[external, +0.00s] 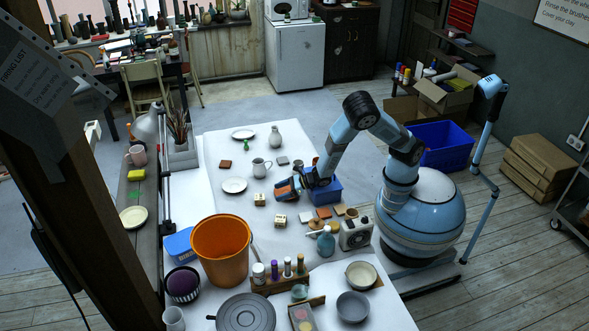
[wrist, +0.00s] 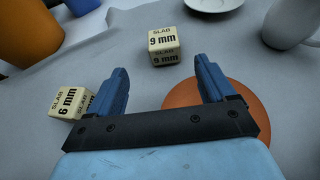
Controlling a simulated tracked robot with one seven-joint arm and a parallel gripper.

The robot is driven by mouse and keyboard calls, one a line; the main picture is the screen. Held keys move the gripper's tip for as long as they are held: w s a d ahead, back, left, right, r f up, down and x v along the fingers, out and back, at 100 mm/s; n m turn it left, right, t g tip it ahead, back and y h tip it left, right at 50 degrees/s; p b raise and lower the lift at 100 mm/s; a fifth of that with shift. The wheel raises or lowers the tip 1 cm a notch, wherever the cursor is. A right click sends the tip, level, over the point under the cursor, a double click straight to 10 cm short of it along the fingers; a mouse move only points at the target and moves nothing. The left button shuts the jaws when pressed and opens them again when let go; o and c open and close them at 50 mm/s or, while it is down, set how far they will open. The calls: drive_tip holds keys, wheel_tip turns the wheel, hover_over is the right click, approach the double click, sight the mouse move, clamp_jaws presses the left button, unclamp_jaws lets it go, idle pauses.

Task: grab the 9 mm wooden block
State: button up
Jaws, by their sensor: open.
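The 9 mm block (wrist: 164,46) is a pale wooden cube marked "SLAB 9 mm". In the wrist view it stands on the grey cloth just ahead of my gripper (wrist: 161,66), roughly in line with the gap between the fingers. In the external view the 9 mm block (external: 259,199) is left of my gripper (external: 279,190). My gripper is open with nothing between its blue fingers. A similar cube marked "6 mm" (wrist: 69,103) sits by the left finger, partly hidden behind it; it also shows in the external view (external: 280,220).
A terracotta disc (wrist: 185,100) lies under my gripper, partly hidden. An orange bucket (external: 221,255) stands toward the front. A white plate (external: 234,185) and a pale jug (external: 261,166) are beyond the blocks. Cloth around the 9 mm block is clear.

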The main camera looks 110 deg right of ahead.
sight(269, 202)
drive_tip(key=shift+d+x, duration=0.15)
drive_tip(key=shift+x, duration=1.45)
drive_tip(key=shift+d+x, duration=0.2)
drive_tip(key=shift+x, duration=1.35)
drive_tip(key=shift+c, duration=0.2)
drive_tip(key=c, duration=1.1)
